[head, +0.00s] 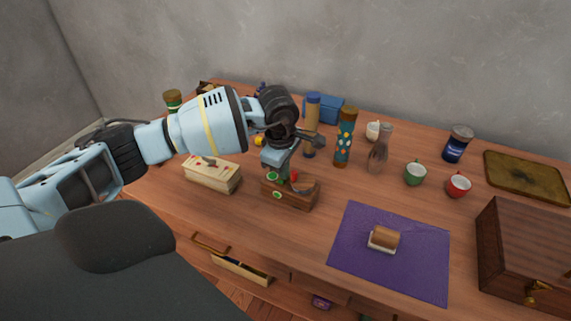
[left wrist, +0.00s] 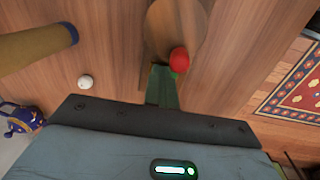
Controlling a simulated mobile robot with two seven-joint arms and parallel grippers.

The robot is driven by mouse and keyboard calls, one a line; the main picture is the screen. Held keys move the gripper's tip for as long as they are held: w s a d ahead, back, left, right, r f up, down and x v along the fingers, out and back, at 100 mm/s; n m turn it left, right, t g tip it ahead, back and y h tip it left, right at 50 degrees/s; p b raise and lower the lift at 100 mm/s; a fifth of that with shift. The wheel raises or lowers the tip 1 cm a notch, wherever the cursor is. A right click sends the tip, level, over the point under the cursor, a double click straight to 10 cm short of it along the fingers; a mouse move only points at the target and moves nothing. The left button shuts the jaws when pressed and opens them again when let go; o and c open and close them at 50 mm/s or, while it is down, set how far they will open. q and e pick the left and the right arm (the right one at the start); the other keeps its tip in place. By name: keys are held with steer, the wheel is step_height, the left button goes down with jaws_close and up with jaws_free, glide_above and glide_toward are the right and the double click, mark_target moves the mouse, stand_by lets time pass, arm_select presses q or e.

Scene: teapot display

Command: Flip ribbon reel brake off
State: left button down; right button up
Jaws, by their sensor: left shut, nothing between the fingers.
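A small wooden box (head: 290,198) with green round marks on its front stands at the middle of the table. A red knob (head: 294,175) shows on top of it, beside a dark, curved part. In the left wrist view the red knob (left wrist: 180,60) sits at the edge of a round wooden disc (left wrist: 172,28), with a green strip (left wrist: 164,88) just below. My left gripper (head: 282,172) points down at the box top, close to the red knob; it is shut and empty. I cannot tell whether it touches the knob. My right gripper is not in view.
A cream box (head: 212,176) stands left of the wooden box. Behind are a patterned cylinder (head: 344,140), a glass carafe (head: 379,150) and cups. An open drawer (head: 240,268) juts out in front.

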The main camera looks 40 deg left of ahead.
mark_target(282, 181)
arm_select(q)
steer(key=shift+s+f, duration=0.2)
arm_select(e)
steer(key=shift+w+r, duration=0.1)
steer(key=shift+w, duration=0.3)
